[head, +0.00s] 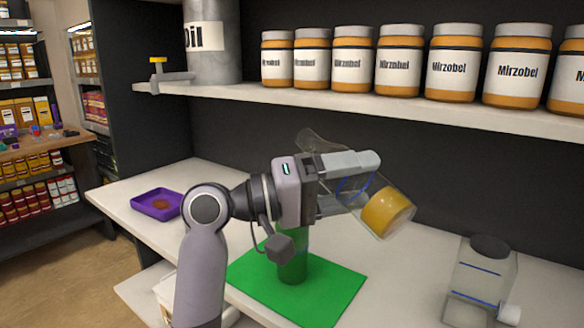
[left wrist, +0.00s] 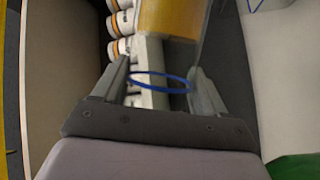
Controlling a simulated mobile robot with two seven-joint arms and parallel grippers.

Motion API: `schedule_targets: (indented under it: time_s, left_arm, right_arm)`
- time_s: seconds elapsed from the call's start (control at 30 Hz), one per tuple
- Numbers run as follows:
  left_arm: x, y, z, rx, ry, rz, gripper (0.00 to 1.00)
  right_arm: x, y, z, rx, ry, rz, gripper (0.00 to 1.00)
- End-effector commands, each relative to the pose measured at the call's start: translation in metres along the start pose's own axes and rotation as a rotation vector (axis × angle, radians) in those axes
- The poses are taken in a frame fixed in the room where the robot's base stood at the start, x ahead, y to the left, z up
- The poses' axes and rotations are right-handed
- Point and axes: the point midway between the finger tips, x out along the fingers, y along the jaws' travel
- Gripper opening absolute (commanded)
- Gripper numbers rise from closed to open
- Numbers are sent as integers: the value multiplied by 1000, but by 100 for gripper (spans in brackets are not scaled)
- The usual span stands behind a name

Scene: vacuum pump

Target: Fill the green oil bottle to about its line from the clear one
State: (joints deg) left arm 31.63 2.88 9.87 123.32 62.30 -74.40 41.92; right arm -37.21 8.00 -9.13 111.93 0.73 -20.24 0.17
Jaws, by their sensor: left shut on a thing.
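The clear bottle (head: 388,211) with amber oil and a blue line is tilted above the counter. Its oil-filled end is at the lower right, and its narrower clear end points to the upper left, partly behind my gripper. My left gripper (head: 354,182) is shut on its middle. In the left wrist view the blue line shows between the fingers (left wrist: 160,80), with the amber oil (left wrist: 170,18) beyond. The green oil bottle (head: 293,262) stands upright on the green mat (head: 330,291) below my gripper. Its top is hidden, so I cannot tell its oil level. My right gripper is not in view.
A purple tray (head: 147,207) with a small brown thing lies at the left. A clear container (head: 484,271) with a dark cap stands at the right. Labelled jars (head: 448,68), a large oil tank (head: 212,62) and a yellow-handled tap (head: 158,70) are on or by the shelf above.

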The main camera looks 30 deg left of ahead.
Motion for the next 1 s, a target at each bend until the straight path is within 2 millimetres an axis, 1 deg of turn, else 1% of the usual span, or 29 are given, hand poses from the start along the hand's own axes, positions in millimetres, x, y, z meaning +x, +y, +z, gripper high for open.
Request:
schedule_targets:
  time_s: [0.03,0.07,0.13,0.27,0.47,0.83,0.93,1.0]
  left_arm:
    - [-4,-16,1,66,-16,-39,30]
    - [-4,-19,2,100,-26,-52,30]
    - [-4,-12,-2,141,-38,-64,30]
    - [-4,-13,-1,144,-39,-63,30]
    - [-5,-9,-7,201,-54,-88,30]
    - [-10,-2,-24,440,-125,-190,30]
    - [-12,-2,-28,515,-147,-222,30]
    - [-12,-2,-26,578,-164,-246,30]
  right_arm:
    - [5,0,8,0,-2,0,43]
    - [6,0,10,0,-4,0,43]
    - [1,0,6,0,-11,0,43]
    - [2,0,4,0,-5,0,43]
    - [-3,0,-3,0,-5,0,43]
    - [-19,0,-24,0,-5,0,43]
    - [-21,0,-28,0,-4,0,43]
    - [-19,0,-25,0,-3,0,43]
